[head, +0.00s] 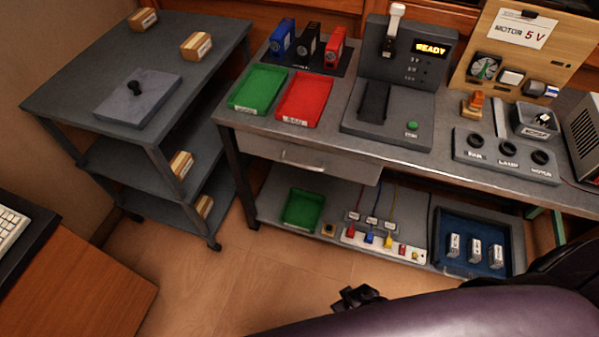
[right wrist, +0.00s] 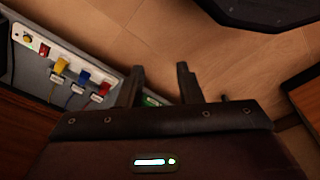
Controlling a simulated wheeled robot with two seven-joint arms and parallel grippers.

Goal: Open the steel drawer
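The steel drawer (head: 345,169) is a grey front under the left part of the workbench in the head view. It looks closed. A light metal bar handle (head: 300,162) is on its front. My right gripper (head: 358,297) is low over the floor in front of the bench, apart from the drawer and below it in the picture. In the right wrist view the two fingers of my right gripper (right wrist: 157,80) stand apart with nothing between them. The drawer does not show in that view. My left gripper is not in view.
The workbench (head: 225,110) carries a green tray (head: 257,90), a red tray (head: 304,98) and a grey READY machine (head: 405,85). Its lower shelf (head: 340,230) holds a power strip and bins. A grey cart (head: 65,85) stands left. Floor (head: 220,280) before the bench is clear.

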